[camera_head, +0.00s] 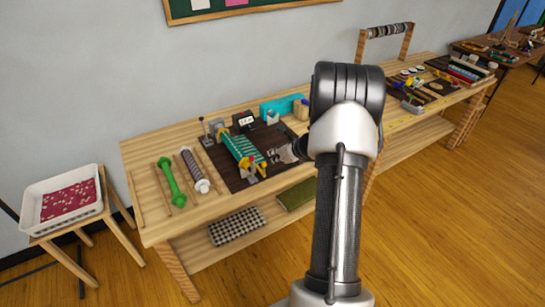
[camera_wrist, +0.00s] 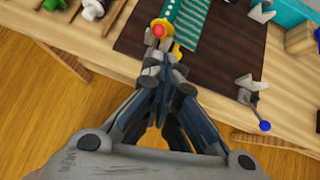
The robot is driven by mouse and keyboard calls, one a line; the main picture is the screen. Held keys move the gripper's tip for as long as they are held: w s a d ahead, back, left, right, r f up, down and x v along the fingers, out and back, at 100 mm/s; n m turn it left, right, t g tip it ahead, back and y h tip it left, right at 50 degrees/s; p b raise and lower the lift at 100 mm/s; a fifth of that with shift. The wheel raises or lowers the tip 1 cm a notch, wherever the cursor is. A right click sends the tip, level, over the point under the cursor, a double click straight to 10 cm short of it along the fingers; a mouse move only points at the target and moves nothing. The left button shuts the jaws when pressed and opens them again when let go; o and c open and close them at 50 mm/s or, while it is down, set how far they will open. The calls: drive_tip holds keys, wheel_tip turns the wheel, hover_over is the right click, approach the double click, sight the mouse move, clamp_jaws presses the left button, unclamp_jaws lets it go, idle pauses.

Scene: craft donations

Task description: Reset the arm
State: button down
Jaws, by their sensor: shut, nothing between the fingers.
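My arm (camera_head: 337,215) rises in front of the bench in the camera_head view and bends over toward it.
The wooden bench (camera_head: 150,150) holds a green roller (camera_head: 171,181), a grey-white roller (camera_head: 195,171) and a teal box (camera_head: 283,107). A white tray (camera_head: 34,198) stands on a stool at left. Open wood floor lies at right.

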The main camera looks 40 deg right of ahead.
idle(0.5)
drive_tip(key=a+r+n+g+y+b, duration=0.1)
drive_tip(key=a+r+n+y, duration=0.1)
drive_tip(key=a+r+n, duration=0.7)
drive_tip(key=a+r+n+y+b, duration=0.1)
drive_tip(key=a+r+n, duration=0.3)
drive_tip(key=a, duration=0.9)
drive_tip(key=s+a+r+n+g+y, duration=0.1)
drive_tip(key=s+a+r+n, duration=0.15)
drive_tip(key=a, duration=0.25)
drive_tip(key=s+a+r+n+g, duration=0.1)
drive_tip(key=s+a+n, duration=0.1)
drive_tip(key=a+n, duration=0.15)
drive_tip(key=s+a+r+n+g+b, duration=0.2)
drive_tip(key=s+a+n, duration=0.7)
drive_tip(key=s, duration=0.2)
drive_tip(key=s+f+n+h+b, duration=0.1)
drive_tip(key=s+n+h, duration=0.2)
drive_tip(key=s+n, duration=0.5)
drive_tip(key=s, duration=0.3)
drive_tip(key=shift+s+d+f+h, duration=0.2)
drive_tip(key=shift+s+f+h, duration=0.1)
drive_tip(key=shift+s+f, duration=0.1)
